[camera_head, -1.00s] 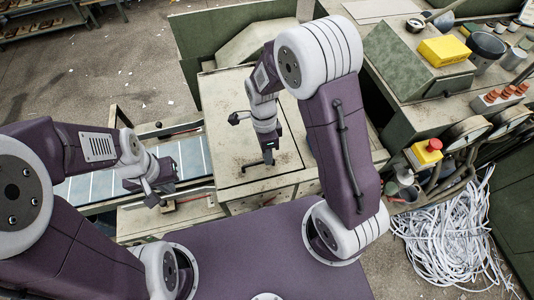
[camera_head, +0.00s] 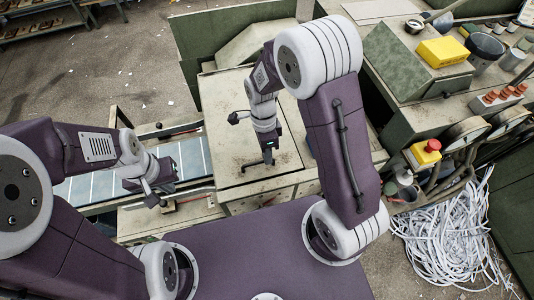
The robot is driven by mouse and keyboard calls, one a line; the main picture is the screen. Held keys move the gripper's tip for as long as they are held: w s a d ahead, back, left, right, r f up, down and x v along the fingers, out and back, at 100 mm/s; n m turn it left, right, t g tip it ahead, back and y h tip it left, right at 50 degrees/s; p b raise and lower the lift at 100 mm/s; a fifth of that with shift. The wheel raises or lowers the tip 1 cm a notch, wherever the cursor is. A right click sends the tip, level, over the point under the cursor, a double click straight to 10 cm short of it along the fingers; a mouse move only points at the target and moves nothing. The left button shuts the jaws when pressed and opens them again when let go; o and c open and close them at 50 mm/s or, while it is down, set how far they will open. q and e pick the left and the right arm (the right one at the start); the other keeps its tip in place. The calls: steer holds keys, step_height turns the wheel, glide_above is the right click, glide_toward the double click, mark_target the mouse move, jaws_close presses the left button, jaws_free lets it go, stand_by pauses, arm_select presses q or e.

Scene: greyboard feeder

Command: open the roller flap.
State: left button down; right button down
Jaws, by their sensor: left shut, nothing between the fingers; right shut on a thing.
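The roller flap seems to be the large beige panel (camera_head: 228,120) on top of the machine in the middle; it lies flat, with dark grime around its front part. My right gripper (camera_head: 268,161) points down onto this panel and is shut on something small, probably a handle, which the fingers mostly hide. A dark knob on a short lever (camera_head: 236,118) stands out just left of my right wrist. My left gripper (camera_head: 152,200) is shut and empty, over the beige ledge left of the machine, apart from the panel.
A conveyor with pale blue slats (camera_head: 90,187) runs at the left. At the right stand a bench with a yellow box (camera_head: 445,51), a red stop button (camera_head: 433,146) and gauges. A heap of white paper strips (camera_head: 445,240) lies on the floor at the lower right.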

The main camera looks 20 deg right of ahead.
steer(key=w+r+p, duration=0.4)
steer(key=r+p, duration=0.1)
steer(key=r, duration=0.4)
steer(key=w+r+p, duration=0.3)
steer(key=r+p, duration=0.3)
steer(key=r, duration=0.2)
steer(key=w+r+p, duration=0.4)
steer(key=r+p, duration=0.1)
steer(key=r, duration=0.4)
steer(key=shift+w+r+p, duration=0.3)
steer(key=shift+p, duration=0.1)
